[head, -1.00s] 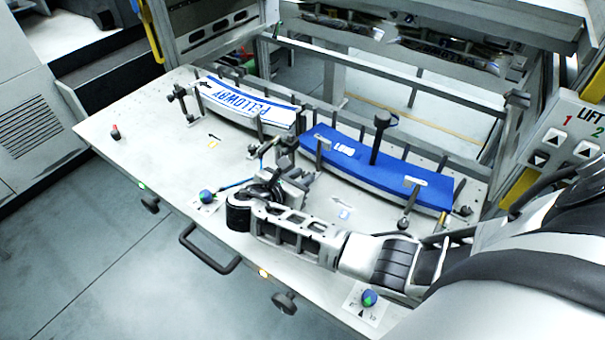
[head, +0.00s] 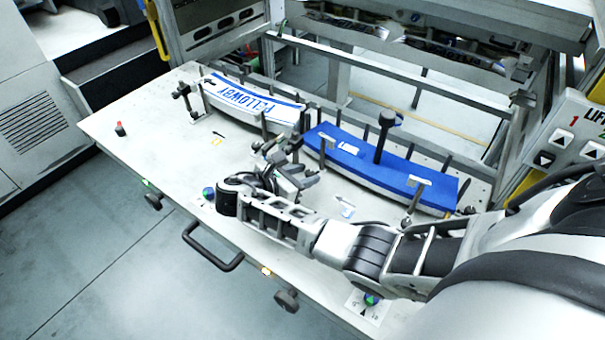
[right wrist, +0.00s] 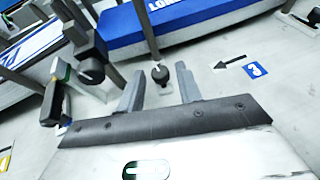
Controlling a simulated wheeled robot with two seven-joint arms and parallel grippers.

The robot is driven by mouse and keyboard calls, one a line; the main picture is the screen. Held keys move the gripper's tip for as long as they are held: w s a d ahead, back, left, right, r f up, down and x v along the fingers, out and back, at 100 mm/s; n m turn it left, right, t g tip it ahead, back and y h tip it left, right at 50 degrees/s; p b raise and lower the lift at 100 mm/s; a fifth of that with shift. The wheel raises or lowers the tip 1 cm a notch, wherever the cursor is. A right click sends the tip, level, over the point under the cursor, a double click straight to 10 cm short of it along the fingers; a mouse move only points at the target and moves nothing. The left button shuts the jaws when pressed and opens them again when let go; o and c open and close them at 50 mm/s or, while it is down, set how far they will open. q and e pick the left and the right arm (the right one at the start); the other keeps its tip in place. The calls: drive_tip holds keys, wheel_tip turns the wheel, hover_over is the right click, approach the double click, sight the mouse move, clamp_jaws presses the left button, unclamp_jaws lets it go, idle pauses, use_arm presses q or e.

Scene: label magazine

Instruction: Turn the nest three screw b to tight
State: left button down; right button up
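My right gripper (head: 290,178) is low over the table in front of the blue label stack (head: 380,168). In the right wrist view its two fingers (right wrist: 160,72) are apart and empty. A small black screw knob (right wrist: 160,73) with a pale mark shows beyond and between the fingertips, seemingly not touched. A second black knob (right wrist: 92,70) on a dark post stands to its left. I cannot read a letter on either, so I cannot tell which is screw b. A blue tile with a white 3 (right wrist: 254,69) lies at right, beside a black arrow. My left gripper is not in view.
The white stack marked PELLOWBY (head: 255,103) is at left. Dark upright posts stand around both stacks. A tall post with a black top (head: 385,130) rises at the blue stack. A red-topped peg (head: 120,129) stands far left.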

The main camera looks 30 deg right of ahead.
drive_tip(key=shift+o, duration=0.2)
drive_tip(key=v, duration=1.6)
